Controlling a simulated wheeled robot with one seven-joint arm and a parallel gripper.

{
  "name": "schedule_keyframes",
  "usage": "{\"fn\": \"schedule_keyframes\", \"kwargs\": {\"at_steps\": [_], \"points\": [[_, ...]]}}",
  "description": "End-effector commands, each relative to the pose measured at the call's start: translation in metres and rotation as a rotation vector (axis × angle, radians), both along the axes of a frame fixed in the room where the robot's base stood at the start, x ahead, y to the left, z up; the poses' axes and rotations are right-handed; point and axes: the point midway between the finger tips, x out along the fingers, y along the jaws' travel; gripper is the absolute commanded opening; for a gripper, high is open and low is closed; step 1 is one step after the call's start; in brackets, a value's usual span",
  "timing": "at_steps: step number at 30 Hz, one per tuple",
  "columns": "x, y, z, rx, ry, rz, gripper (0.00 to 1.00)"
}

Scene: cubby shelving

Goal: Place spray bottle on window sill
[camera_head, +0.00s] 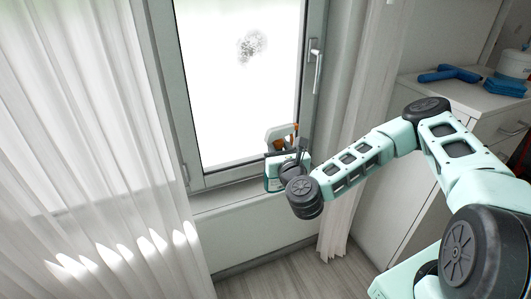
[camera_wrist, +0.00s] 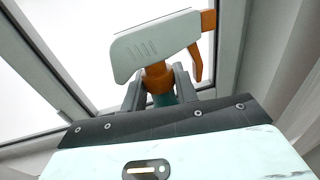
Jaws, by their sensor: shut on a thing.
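The spray bottle (camera_head: 279,134) has a grey-white head, an orange trigger and neck, and a teal body. In the head view it is at the right end of the window sill (camera_head: 226,196), in front of the window frame. In the wrist view the spray head (camera_wrist: 155,45) rises above the fingers. My gripper (camera_wrist: 160,90) is shut on the spray bottle around its neck. My gripper and wrist hide most of the bottle's body, so I cannot tell whether its base touches the sill.
The window (camera_head: 240,80) has a dark smudge on its glass and a handle (camera_head: 314,66) at right. White curtains (camera_head: 75,150) hang on both sides. A cabinet (camera_head: 470,105) at right holds a blue squeegee-like tool (camera_head: 449,74) and folded blue cloths (camera_head: 505,87). The sill left of the bottle is clear.

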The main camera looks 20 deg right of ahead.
Motion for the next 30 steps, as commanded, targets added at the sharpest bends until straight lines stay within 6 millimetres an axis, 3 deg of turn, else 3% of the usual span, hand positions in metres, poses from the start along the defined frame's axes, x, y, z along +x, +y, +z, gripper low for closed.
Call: {"fn": "schedule_keyframes", "kwargs": {"at_steps": [6,12,15,23,30], "points": [[0.053,0.000,0.001,-0.001,-0.007,-0.002,0.00],[0.090,0.000,0.001,0.000,-0.006,-0.001,0.00],[0.087,0.000,-0.015,0.001,-0.002,0.001,0.00],[0.087,0.000,-0.030,0.001,-0.003,0.000,0.00],[0.087,0.000,-0.067,-0.001,-0.004,0.000,0.00]]}}
